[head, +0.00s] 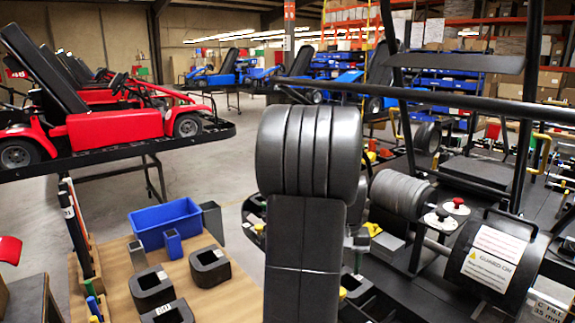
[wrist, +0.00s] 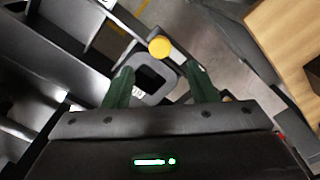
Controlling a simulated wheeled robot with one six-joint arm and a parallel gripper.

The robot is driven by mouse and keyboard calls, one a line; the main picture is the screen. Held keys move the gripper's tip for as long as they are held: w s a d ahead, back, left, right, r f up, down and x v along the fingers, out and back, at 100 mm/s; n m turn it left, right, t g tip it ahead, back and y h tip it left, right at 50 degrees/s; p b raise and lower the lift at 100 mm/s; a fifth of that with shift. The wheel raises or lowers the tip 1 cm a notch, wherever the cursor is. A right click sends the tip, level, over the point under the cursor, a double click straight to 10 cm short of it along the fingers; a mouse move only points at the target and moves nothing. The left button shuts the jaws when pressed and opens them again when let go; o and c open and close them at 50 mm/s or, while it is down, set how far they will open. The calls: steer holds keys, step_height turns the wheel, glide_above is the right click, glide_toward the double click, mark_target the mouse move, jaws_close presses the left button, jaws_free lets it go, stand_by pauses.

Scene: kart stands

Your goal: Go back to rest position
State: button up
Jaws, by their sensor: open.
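My gripper (wrist: 160,84) shows in the wrist view with its two green fingers spread apart. A grey block with a square hole (wrist: 152,82) lies beyond and between the fingertips, beside a round yellow knob (wrist: 160,47). I see no clear contact between the fingers and the block. My gripper is not distinguishable in the head view, where a large dark ribbed shape fills the middle and hides what is behind it.
A wooden table (head: 222,298) at lower left bears a blue bin (head: 165,222) and several dark blocks with square holes. A red kart (head: 115,130) stands on a raised stand at left. A black-framed kart with a warning-labelled drum (head: 492,262) fills the right.

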step_height(320, 180, up, 6)
step_height(320, 180, down, 14)
steer(key=shift+r+m, duration=0.15)
steer(key=shift+m, duration=1.05)
steer(key=m, duration=1.5)
steer(key=shift+m, duration=0.3)
